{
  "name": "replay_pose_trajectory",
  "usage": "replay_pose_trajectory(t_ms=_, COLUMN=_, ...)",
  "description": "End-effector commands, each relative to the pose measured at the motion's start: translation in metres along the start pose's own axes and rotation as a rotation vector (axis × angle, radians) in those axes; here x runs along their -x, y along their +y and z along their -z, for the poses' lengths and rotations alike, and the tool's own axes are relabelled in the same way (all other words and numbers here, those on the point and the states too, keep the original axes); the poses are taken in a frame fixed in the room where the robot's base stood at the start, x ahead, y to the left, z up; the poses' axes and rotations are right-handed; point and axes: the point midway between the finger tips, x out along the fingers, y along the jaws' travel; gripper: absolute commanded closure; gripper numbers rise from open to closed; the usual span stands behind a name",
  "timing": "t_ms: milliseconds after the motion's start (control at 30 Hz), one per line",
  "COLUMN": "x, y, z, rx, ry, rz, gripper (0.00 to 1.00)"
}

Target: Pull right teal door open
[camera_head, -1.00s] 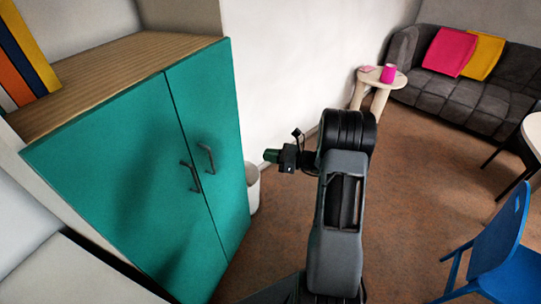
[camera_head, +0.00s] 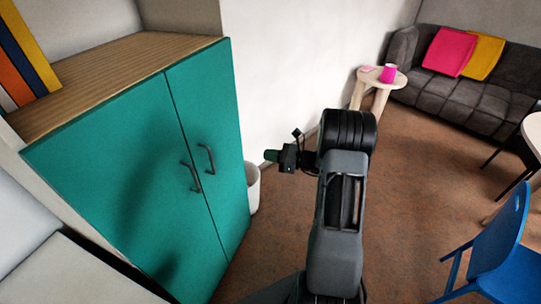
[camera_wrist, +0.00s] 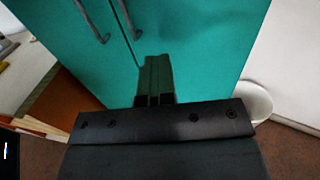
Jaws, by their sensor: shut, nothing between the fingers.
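The teal cabinet has two doors, both closed. The right teal door (camera_head: 212,135) has a dark upright handle (camera_head: 206,159) near the middle seam. The left teal door (camera_head: 120,190) has its own handle (camera_head: 190,177) beside it. My gripper (camera_head: 271,156) is shut and empty, to the right of the cabinet and apart from both handles. In the wrist view my gripper's fingers (camera_wrist: 156,68) are together, with the teal door (camera_wrist: 205,55) behind them. The right door's handle (camera_wrist: 128,18) is at the top, left of the fingertips.
A white bin (camera_head: 253,187) stands beside the cabinet's right side, near my gripper. A blue chair (camera_head: 497,240) is at the lower right. A small side table (camera_head: 365,78) and a grey sofa (camera_head: 455,85) are at the back. Brown floor lies open between.

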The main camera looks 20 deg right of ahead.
Motion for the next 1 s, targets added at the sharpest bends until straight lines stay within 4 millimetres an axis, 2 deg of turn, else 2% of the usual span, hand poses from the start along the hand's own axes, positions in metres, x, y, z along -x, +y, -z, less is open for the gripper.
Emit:
replay_pose_trajectory(t_ms=300, x=0.0, y=0.0, z=0.0, rx=0.0, ry=0.0, rz=0.0, gripper=0.99)
replay_pose_trajectory(t_ms=667, x=0.0, y=0.0, z=0.0, rx=0.0, ry=0.0, rz=0.0, gripper=0.64)
replay_pose_trajectory(t_ms=1000, x=0.0055, y=-0.0004, z=0.0004, rx=0.0, ry=0.0, rz=0.001, gripper=0.63)
